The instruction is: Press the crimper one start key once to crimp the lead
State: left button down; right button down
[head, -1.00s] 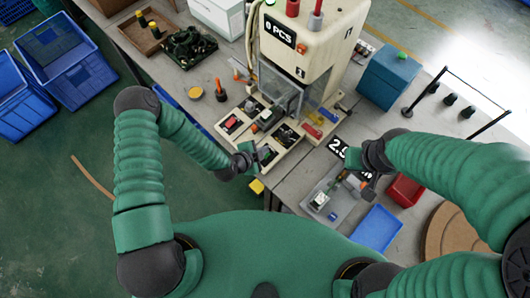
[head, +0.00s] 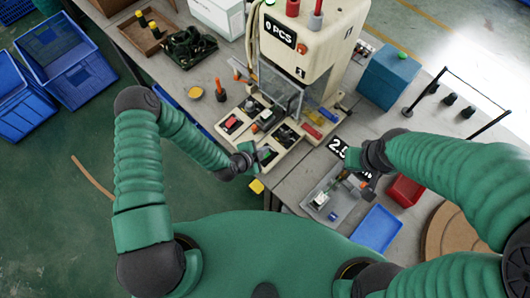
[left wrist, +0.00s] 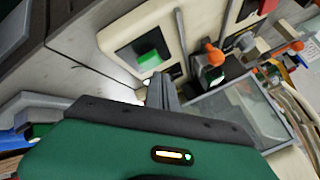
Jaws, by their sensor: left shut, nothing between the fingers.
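The cream crimper (head: 322,40) stands at the back of the bench, and its display reads 0 PCS. A green key (left wrist: 150,60) sits on a dark plate in a cream panel in the left wrist view. My left gripper (head: 266,155) is shut and empty at the crimper's front base. Its fingertips (left wrist: 160,92) show just below the green key; whether they touch it cannot be told. A red key (head: 232,121) is on the base to the left. My right gripper (head: 357,182) hangs over a grey tray; its fingers are too small to read.
A clear guard panel (left wrist: 235,108) stands close beside my left gripper. The grey tray (head: 312,203), a blue tray (head: 376,229) and a red bin (head: 405,190) lie at the right. A blue box (head: 390,78) stands behind. Orange-topped levers (left wrist: 213,53) are near the keys.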

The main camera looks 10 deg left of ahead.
pick_arm(q)
jog(key=shift+f, duration=0.35)
jog(key=shift+f+b, duration=0.55)
jog(key=shift+b, duration=0.15)
dwell(0.4)
jog(key=shift+r, duration=0.1)
jog(key=shift+s+r+p, duration=0.1)
jog(key=shift+r+p, duration=0.7)
jog(key=shift+r, duration=0.05)
notch_tip(320, 180, up, 5)
jog(key=p, duration=0.4)
jog(key=shift+r, duration=0.15)
dwell(0.5)
